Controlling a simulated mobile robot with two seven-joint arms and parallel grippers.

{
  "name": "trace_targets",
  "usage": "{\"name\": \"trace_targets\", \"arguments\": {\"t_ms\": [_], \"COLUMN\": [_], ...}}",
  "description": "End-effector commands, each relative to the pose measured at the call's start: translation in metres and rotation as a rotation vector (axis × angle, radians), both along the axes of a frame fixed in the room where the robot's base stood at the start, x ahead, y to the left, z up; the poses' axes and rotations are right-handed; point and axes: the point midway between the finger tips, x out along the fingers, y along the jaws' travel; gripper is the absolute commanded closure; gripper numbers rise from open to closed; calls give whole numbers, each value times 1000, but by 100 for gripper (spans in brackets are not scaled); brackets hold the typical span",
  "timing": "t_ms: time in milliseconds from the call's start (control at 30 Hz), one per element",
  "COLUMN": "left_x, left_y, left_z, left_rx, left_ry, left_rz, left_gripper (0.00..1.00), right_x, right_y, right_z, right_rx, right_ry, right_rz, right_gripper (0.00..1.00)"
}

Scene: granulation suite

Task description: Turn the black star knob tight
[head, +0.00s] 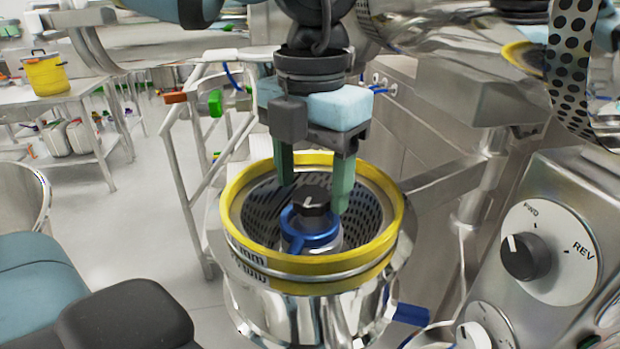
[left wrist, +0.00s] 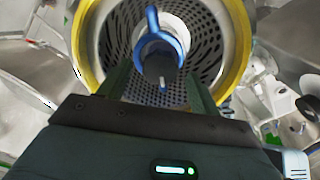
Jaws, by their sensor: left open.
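The black knob (head: 312,203), with a white mark on top, sits at the middle of a steel bowl with a yellow rim (head: 233,192). A blue collar with a handle (head: 318,238) surrounds its base. My left gripper (head: 314,192) points down from above with its green fingers apart, one on each side of the knob. I cannot tell whether either finger touches it. In the left wrist view the knob (left wrist: 160,66) lies between the two fingers (left wrist: 158,95), below the blue collar (left wrist: 153,40). My right gripper is not in view.
Perforated metal (head: 262,208) lines the bowl around the knob. A control panel with a FWD/REV dial (head: 526,257) stands close on the right. White railings (head: 185,190) stand behind left. A table with a yellow pot (head: 45,75) is at the far left.

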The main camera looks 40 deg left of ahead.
Motion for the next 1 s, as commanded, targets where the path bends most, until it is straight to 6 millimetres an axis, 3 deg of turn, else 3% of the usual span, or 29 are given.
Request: {"name": "trace_targets", "arguments": {"t_ms": [400, 767, 1000], "left_x": [0, 0, 0], "left_y": [0, 0, 0], "left_z": [-10, -10, -11], "left_rx": [-2, -1, -1], "left_ry": [0, 0, 0], "left_rz": [-1, -1, -23], "left_gripper": [36, 81, 81], "right_x": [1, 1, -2], "right_y": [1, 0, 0], "right_z": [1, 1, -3], "right_rx": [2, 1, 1], "right_ry": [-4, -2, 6], "right_rz": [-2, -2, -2], "right_gripper": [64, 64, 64]}}
